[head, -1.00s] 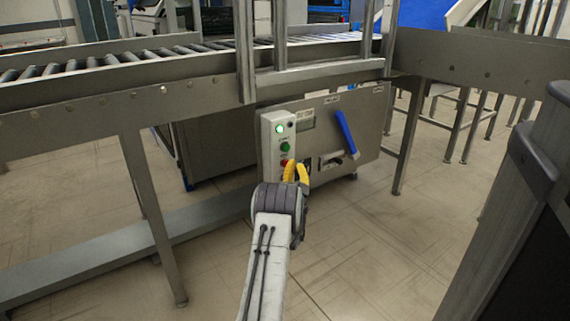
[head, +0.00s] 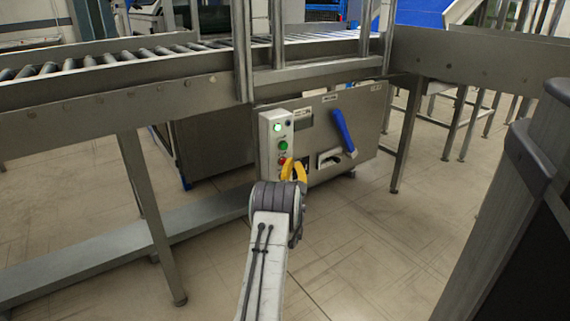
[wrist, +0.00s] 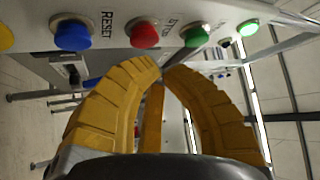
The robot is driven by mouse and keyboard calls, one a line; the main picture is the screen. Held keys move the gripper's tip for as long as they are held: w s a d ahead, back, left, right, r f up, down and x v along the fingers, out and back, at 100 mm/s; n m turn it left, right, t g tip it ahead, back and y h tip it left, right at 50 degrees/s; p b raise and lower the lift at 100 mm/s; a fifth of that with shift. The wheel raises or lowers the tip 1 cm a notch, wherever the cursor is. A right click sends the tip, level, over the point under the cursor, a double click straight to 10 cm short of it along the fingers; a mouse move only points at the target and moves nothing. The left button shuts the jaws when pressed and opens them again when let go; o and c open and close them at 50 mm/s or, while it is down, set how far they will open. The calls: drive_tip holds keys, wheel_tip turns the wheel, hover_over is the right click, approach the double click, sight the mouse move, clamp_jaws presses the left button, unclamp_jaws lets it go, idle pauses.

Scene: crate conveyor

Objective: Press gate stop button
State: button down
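The red stop button (wrist: 145,35) sits on a light grey control panel (wrist: 112,15) in the wrist view, between a blue button and a green one. In the head view, the red button (head: 283,161) shows just beside my yellow fingers, low on the panel (head: 266,150). In the wrist view, the tips appear just below the red button, with a visible gap in the picture. Whether they touch the panel cannot be told.
The blue button (wrist: 73,34) is labelled RESET; the green button (wrist: 194,36) is beside the red one. A green lamp (head: 277,127) is lit. A blue handle (head: 344,131) is on the cabinet (head: 365,115). The roller conveyor (head: 110,62) runs above; its leg (head: 147,205) stands left.

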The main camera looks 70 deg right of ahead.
drive_tip(key=shift+w+d, duration=0.55)
drive_tip(key=shift+w, duration=0.2)
idle(2.3)
